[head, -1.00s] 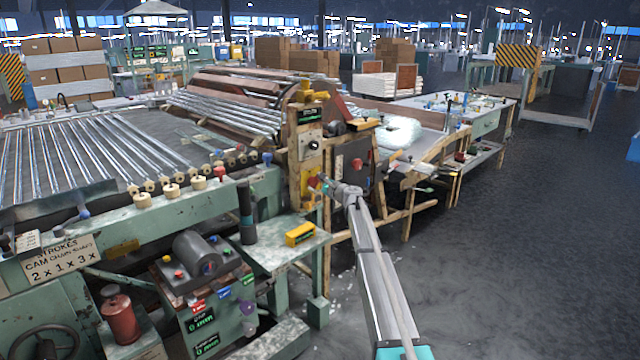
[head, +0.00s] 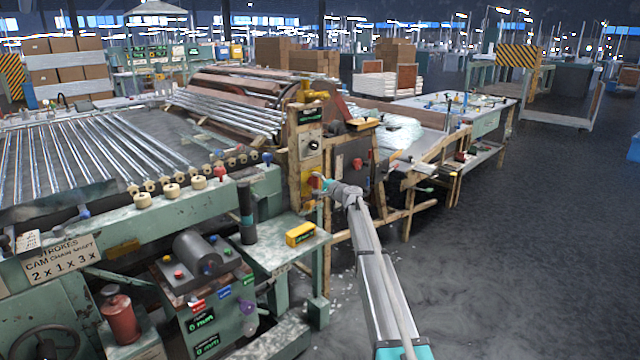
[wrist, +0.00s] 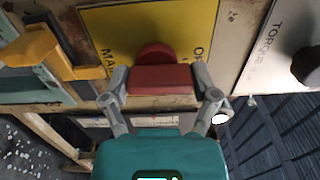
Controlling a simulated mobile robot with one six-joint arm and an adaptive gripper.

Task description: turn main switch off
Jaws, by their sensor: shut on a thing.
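The main switch is a red knob with a bar handle (wrist: 160,82) on a yellow plate (wrist: 120,28), seen in the wrist view. The plate carries partly hidden dark lettering. My gripper (wrist: 160,76) has a finger on each side of the red handle and is shut on it. The handle lies level across the wrist picture. In the head view my gripper (head: 324,184) reaches the lower part of the wooden post panel. There it covers much of the yellow plate and the switch.
A white plate marked TORQUE (wrist: 280,45) with a dark knob is right of the switch. A yellow block (wrist: 40,48) sits at left in the wrist view. A yellow box (head: 300,234) lies on the green side table below. Open floor is at right.

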